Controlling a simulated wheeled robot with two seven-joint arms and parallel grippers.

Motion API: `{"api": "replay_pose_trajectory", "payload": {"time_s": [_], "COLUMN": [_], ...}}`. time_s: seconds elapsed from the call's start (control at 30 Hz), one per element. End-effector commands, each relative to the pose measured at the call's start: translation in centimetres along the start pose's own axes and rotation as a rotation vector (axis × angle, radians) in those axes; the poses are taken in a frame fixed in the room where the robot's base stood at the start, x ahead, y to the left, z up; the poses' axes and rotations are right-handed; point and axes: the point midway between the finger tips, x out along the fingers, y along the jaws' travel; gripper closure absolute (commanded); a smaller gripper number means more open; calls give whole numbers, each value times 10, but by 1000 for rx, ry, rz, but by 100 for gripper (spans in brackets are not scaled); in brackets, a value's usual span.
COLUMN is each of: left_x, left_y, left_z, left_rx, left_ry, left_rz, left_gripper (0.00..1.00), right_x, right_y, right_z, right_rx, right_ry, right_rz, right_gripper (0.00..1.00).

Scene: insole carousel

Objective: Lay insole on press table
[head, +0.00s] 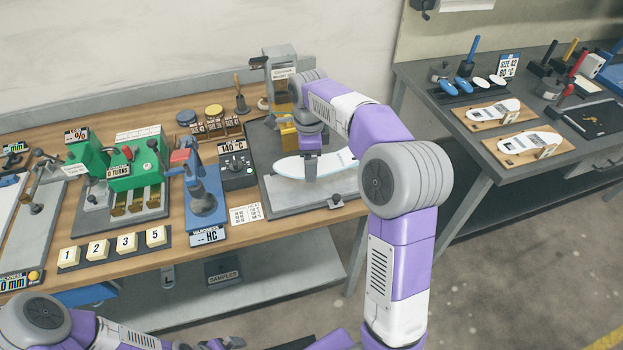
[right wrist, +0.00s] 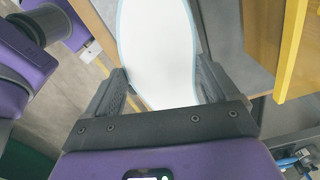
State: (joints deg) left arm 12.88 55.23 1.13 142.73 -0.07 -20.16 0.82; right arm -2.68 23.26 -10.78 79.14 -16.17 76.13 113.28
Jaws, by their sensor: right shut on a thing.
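The insole (head: 290,167) is a long white sole shape with a light-blue edge. It lies roughly level over the grey press table (head: 300,198) in the head view; whether it touches cannot be told. My right gripper (head: 311,170) comes down on the insole's middle and is shut on it. In the right wrist view the insole (right wrist: 160,50) runs between the two dark fingers of the right gripper (right wrist: 160,90). My left arm shows at the bottom left of the head view; its gripper (head: 215,343) is mostly cut off by the frame edge.
A press with a yellow part (head: 283,130) stands behind the insole. A control box labelled 140 °C (head: 236,168) and a blue hand press (head: 203,195) stand to its left. A second dark table (head: 450,110) on the right holds white soles on wooden boards (head: 522,145).

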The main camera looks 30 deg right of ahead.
Motion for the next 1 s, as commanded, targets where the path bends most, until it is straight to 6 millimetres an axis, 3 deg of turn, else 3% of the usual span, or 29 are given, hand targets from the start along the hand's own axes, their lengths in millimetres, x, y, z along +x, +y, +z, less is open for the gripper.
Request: {"api": "replay_pose_trajectory", "payload": {"time_s": [0.03, 0.2, 0.43, 0.83, 0.87, 0.9, 1.0], "left_x": [6, 11, 25, 26, 26, 25, 25], "left_y": [-2, -4, -10, -10, -10, -10, -10], "left_z": [0, 0, -1, -1, -1, -1, -1], "left_rx": [0, 0, 0, 0, 0, 0, 0], "left_ry": [0, 0, 0, 0, 0, 0, 0], "left_rz": [0, 0, 0, 0, 0, 0, 0], "left_gripper": [1, 1, 1, 1, 1, 1, 1], "right_x": [12, 27, 64, 68, 68, 68, 68], "right_y": [0, 0, 0, 0, 0, 0, 0], "right_z": [0, 0, 0, 0, 0, 0, 0], "right_rx": [0, -1, -2, -3, -3, -3, -3], "right_ry": [1, 0, 0, 0, -1, -1, 0], "right_rz": [1, 0, 1, -1, -1, -1, -1], "right_gripper": [42, 42, 42, 42, 10, 3, 2]}}
